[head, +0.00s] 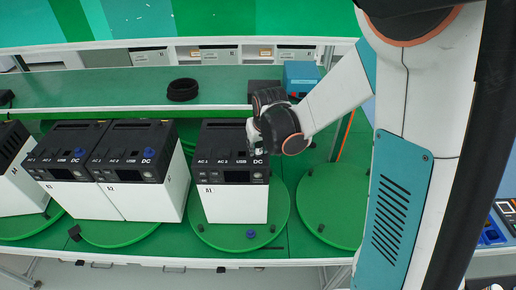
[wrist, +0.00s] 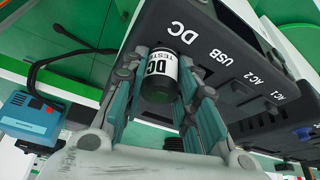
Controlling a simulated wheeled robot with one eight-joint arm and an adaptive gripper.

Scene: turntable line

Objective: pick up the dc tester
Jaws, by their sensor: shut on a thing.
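The dc tester (wrist: 158,74) is a small black cylinder with a white "DC TESTER" label, seen in the wrist view. My gripper (wrist: 162,85) is shut on it, with one teal finger on each side. They are at the DC end of the top of a black-and-white power unit (head: 234,196), beside its printed DC label. I cannot tell whether the tester still touches the unit or its socket. In the head view my gripper (head: 256,140) is over the unit's right top edge, and the tester is mostly hidden.
Similar units (head: 143,170) stand to the left on green turntables. An empty green turntable (head: 335,205) is to the right. A blue box (head: 301,76) and a black ring (head: 182,89) sit on the back shelf. A blue knob (head: 251,234) lies in front of the unit.

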